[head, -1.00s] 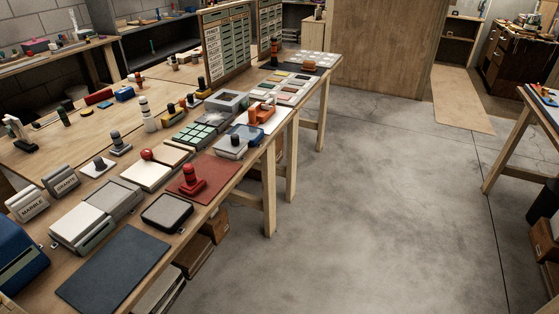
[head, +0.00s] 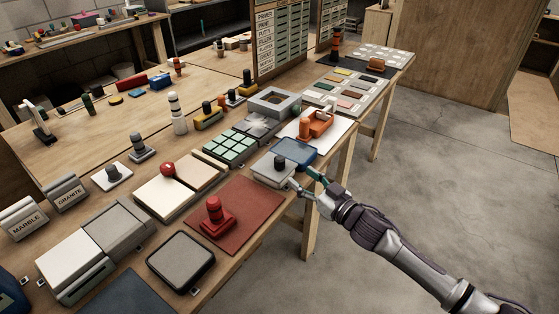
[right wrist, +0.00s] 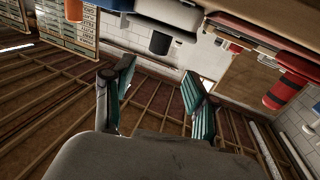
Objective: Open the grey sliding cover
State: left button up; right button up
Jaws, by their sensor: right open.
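A light grey slab with a dark round knob, likely the grey sliding cover (head: 268,174), lies near the table's front edge, beside a blue tray (head: 297,153). Its black knob (head: 279,162) stands up from the top. In the right wrist view, which is upside down, the knob (right wrist: 160,42) shows beyond the fingers. My right gripper (head: 303,181) is open and empty at the table's front edge, close to the slab's right side. Whether a finger touches the slab I cannot tell. The open fingers also show in the right wrist view (right wrist: 158,75). My left gripper is out of view.
A red stamp (head: 214,218) stands on a red mat (head: 245,204) left of the slab. An orange holder (head: 316,125) sits behind the blue tray. Green tiles (head: 230,146) and a grey frame (head: 275,102) lie further back. The floor (head: 425,170) to the right is clear.

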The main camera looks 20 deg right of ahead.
aim_at(283, 163)
jog(key=x, duration=1)
jog(key=shift+w+f, duration=0.15)
jog(key=shift+w, duration=0.15)
grip_shut()
